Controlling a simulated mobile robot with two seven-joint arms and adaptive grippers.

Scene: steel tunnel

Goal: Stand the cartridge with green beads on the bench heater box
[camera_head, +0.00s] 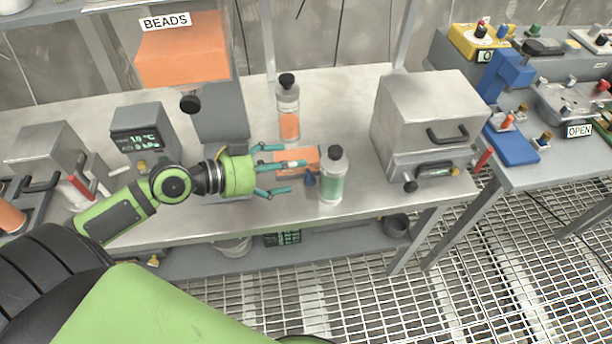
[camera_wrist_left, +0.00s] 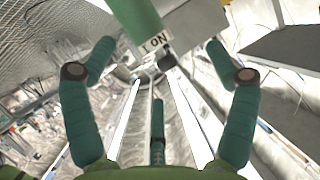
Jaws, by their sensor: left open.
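The cartridge with green beads (camera_head: 333,178) is a clear bottle with a black cap. It stands upright near the bench's front edge. All three fingers show apart in the left wrist view (camera_wrist_left: 158,110). A grey steel box with a black handle (camera_head: 425,98), which looks like the heater box, stands on the bench to the right. My right gripper is not in view.
A cartridge with orange beads (camera_head: 289,127) stands behind. An orange block (camera_head: 310,157) and a small blue piece (camera_head: 309,179) lie by the fingers. The BEADS dispenser (camera_head: 185,55) and a display box (camera_head: 143,132) are at left. Bench top (camera_head: 345,105) is bare before the grey box.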

